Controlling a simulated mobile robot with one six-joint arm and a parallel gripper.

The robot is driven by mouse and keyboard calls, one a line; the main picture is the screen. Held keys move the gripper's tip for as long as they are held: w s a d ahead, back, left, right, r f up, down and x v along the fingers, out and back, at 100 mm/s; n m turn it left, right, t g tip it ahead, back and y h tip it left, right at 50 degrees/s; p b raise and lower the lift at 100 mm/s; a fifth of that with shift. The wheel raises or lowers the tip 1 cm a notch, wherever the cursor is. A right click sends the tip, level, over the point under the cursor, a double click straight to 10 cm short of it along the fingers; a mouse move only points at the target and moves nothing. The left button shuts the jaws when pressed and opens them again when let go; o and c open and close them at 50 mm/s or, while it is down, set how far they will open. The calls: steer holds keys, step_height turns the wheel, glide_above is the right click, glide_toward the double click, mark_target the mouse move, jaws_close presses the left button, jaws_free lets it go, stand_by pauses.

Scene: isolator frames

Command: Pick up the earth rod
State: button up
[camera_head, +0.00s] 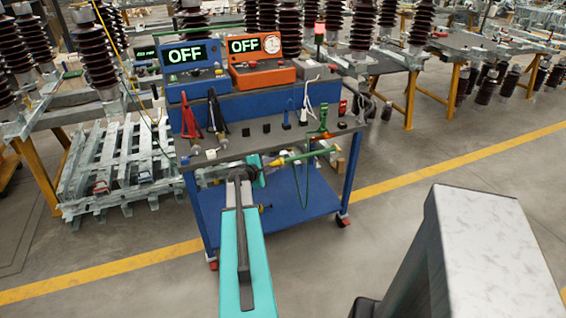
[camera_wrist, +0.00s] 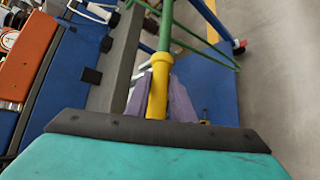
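The earth rod shows in the head view as a thin green rod with a yellow handle (camera_head: 276,162), lying nearly level at the front edge of the trolley top. In the wrist view its yellow handle (camera_wrist: 157,98) stands between the two purple-grey fingers of my gripper (camera_wrist: 160,82), and the green shaft runs away upward. The fingers press close on both sides of the handle, so my gripper looks shut on it. I cannot tell whether the rod still touches the trolley.
The blue trolley (camera_head: 310,192) carries a blue meter (camera_head: 191,70) and an orange meter (camera_head: 262,72), both reading OFF. Red and black clamps (camera_head: 190,116) and cables stand on its top. A green cable hangs by the rod. Metal pallets (camera_head: 120,160) lie left; open floor is at right.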

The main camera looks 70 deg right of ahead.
jaws_close()
steer(key=shift+r, duration=0.2)
steer(key=shift+r, duration=0.9)
steer(key=a+r, duration=0.3)
steer(key=a, duration=1.2)
steer(key=shift+s+a, duration=0.15)
steer(key=shift+a, duration=0.2)
steer(key=shift+f, duration=0.1)
stand_by(0.5)
